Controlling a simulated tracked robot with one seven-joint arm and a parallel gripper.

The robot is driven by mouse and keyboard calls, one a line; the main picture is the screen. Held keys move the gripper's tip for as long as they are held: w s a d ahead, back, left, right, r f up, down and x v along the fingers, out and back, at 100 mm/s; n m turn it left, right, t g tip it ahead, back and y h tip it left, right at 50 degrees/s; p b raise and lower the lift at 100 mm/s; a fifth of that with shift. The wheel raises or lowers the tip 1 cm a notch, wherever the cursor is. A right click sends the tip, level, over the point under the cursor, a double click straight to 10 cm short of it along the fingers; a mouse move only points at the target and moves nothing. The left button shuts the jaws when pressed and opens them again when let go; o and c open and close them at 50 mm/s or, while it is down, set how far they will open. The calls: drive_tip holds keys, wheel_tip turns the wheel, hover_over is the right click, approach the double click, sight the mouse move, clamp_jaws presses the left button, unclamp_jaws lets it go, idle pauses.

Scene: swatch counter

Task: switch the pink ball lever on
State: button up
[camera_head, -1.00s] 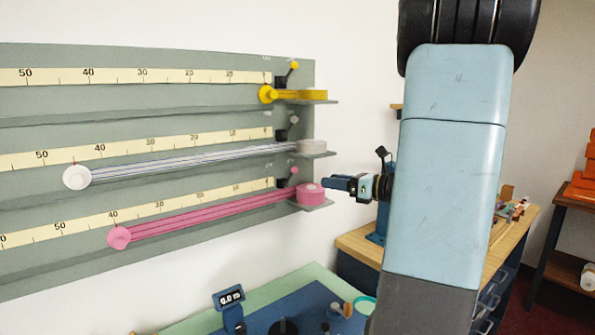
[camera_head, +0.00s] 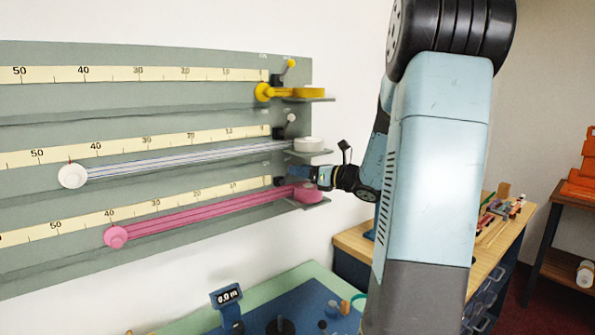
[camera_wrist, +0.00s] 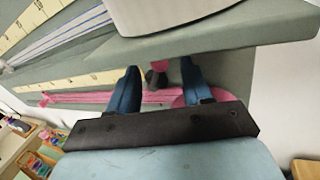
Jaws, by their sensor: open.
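The pink ball lever sits at the right end of the lowest row on the grey wall board (camera_head: 130,187). In the head view my gripper (camera_head: 303,172) covers its ball, and only part of its dark base (camera_head: 280,181) shows. In the wrist view the dark lever base (camera_wrist: 156,77) lies between the two blue fingers of my gripper (camera_wrist: 160,66), which are open and apart. Contact and the lever's switch position cannot be made out.
Just below is the pink ribbon reel (camera_head: 306,194) on a small shelf. The white reel (camera_head: 308,145) on its shelf sits close above my gripper. A yellow ball lever (camera_head: 290,63) and white ball lever (camera_head: 291,118) are higher. A wooden-topped bench (camera_head: 352,244) stands right.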

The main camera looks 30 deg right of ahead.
drive_tip(key=shift+x, duration=0.85)
clamp_jaws()
